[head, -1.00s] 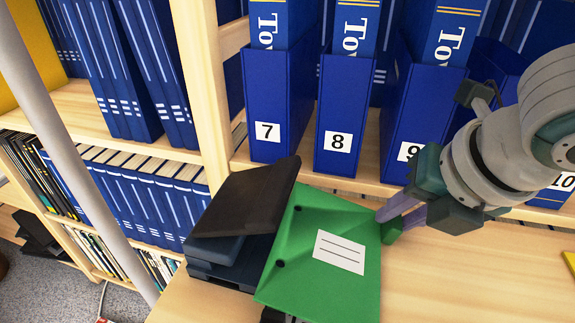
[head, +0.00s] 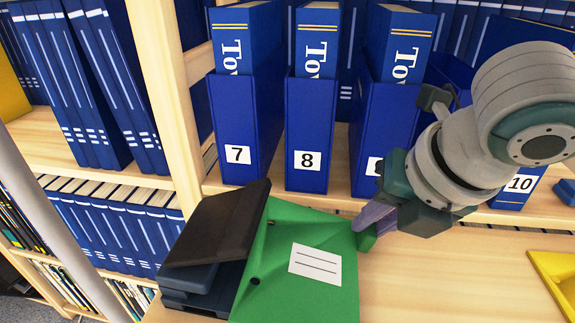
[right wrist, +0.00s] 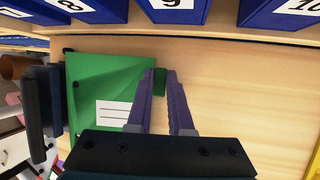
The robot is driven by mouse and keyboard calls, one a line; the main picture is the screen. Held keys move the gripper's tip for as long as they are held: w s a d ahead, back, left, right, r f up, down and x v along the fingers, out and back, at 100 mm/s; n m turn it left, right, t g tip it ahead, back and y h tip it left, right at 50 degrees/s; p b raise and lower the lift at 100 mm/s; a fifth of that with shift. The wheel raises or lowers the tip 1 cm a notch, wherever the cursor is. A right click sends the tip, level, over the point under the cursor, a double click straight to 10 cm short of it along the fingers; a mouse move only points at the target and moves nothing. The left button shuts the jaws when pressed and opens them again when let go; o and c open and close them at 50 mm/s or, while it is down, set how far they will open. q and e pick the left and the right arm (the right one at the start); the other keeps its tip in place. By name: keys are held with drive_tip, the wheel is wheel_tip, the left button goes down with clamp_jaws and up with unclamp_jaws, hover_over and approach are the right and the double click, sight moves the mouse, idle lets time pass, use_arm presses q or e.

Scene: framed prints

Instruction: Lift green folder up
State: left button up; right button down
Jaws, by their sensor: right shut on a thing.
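The green folder (head: 290,270) has a white lined label and lies tilted beside a dark device on the wooden table. It also shows in the right wrist view (right wrist: 100,80), at the left of the fingers. My right gripper (head: 366,226) comes in from the right and is shut on the folder's right edge. In the right wrist view its two purple fingers (right wrist: 160,95) stand close together at that edge, with a bit of green between them. My left gripper is not in view.
The dark device (head: 215,235) stands against the folder's left side. Blue numbered binder boxes (head: 308,130) stand on the shelf behind. A yellow object (head: 555,280) lies at the right. The table (head: 450,275) right of the folder is clear.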

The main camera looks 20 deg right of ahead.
wheel_tip(320, 180, up, 3)
drive_tip(key=shift+f+p, duration=0.1)
drive_tip(key=shift+p, duration=0.4)
drive_tip(key=s+p, duration=0.1)
drive_tip(key=s, duration=0.7)
drive_tip(key=s+p, duration=0.1)
drive_tip(key=s, duration=0.7)
drive_tip(key=shift+s+d+f, duration=0.15)
drive_tip(key=shift+s, duration=0.15)
drive_tip(key=shift+s+f, duration=0.1)
drive_tip(key=shift+s, duration=0.6)
wheel_tip(320, 180, up, 6)
drive_tip(key=p, duration=0.8)
drive_tip(key=shift+p, duration=0.4)
